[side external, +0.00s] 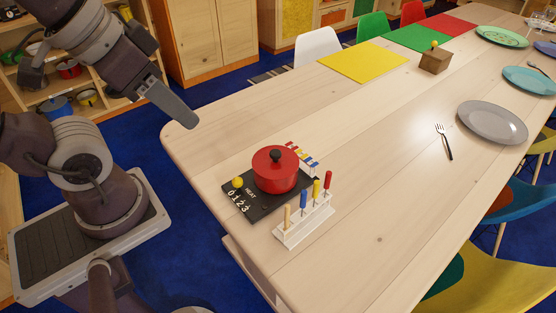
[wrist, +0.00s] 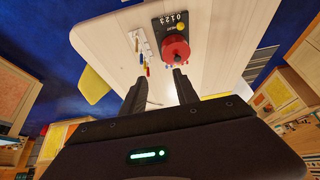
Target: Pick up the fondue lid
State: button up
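The red fondue lid (side external: 272,160) with a black knob sits on the red fondue pot (side external: 277,184), which stands on a black heat plate (side external: 248,200) near the table's front end. In the wrist view the red lid (wrist: 175,46) shows beyond the right fingertip. My gripper (side external: 182,118) is up and to the left of the pot in the side view, by the table's corner, apart from it. In the wrist view my gripper's two fingers (wrist: 159,75) stand apart with nothing held between them.
A white rack (side external: 303,226) of colored-handled forks stands close beside the pot, with more forks (side external: 302,157) behind it. A yellow knob (side external: 238,182) is on the heat plate. A grey plate (side external: 492,122) and fork (side external: 444,142) lie farther right. The table's middle is clear.

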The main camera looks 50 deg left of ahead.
dwell(0.4)
jog(key=o, duration=1.4)
